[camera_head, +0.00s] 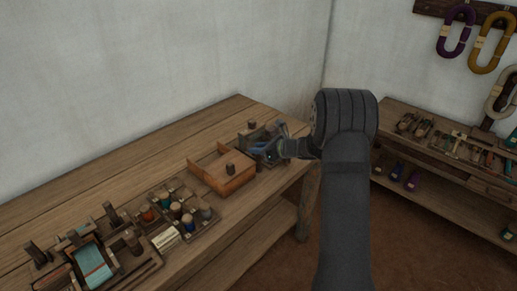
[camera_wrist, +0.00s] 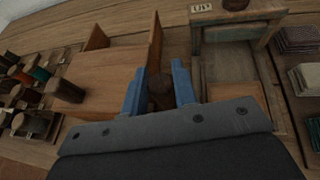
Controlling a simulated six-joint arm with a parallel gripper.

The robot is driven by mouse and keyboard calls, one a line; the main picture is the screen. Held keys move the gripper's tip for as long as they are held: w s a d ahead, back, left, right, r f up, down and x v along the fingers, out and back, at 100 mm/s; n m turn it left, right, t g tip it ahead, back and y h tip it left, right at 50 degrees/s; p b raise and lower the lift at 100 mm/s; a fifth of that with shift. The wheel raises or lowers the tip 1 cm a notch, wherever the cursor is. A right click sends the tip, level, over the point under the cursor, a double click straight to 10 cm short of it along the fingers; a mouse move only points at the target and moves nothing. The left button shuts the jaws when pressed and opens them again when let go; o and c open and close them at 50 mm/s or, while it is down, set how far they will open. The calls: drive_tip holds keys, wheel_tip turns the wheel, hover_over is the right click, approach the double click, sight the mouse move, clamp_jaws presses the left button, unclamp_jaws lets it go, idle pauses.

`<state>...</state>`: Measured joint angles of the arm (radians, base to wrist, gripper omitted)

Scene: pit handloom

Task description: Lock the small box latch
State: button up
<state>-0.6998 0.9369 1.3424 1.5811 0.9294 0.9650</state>
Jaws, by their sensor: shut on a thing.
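My gripper (camera_wrist: 158,84) is shut on a dark brown peg (camera_wrist: 161,95), with one blue finger on each side of it. The peg stands between an orange-brown wooden box (camera_wrist: 100,75) on the left and a small grey-green framed box (camera_wrist: 207,62) on the right. The framed box carries a pale label and a dark round knob (camera_wrist: 236,4) at its far end. In the head view my gripper (camera_head: 268,152) is at the framed box, right of the wooden box (camera_head: 215,175). My arm and fingers partly hide the framed box. I cannot make out the latch's position.
Several spools (camera_head: 180,212) stand in a tray left of the wooden box. A loom-like frame with teal cloth (camera_head: 93,263) is at the table's left. Stacked pieces (camera_wrist: 300,40) lie right of the framed box. The back of the table (camera_head: 130,165) is clear. A shelf (camera_head: 440,130) stands at right.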

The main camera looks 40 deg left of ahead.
drive_tip(key=n+g+h, duration=0.1)
drive_tip(key=n+g, duration=0.2)
drive_tip(key=n+g+h, duration=0.2)
drive_tip(key=n+g, duration=0.1)
drive_tip(key=shift+g, duration=0.3)
drive_tip(key=n+g+h, duration=0.3)
drive_tip(key=n+h, duration=0.1)
drive_tip(key=n, duration=0.1)
drive_tip(key=shift+h, duration=0.3)
drive_tip(key=shift+n+g+h, duration=0.3)
drive_tip(key=o, duration=1)
drive_tip(key=shift+r+m+y, duration=0.1)
drive_tip(key=shift+m+y, duration=0.3)
drive_tip(key=shift+y, duration=0.1)
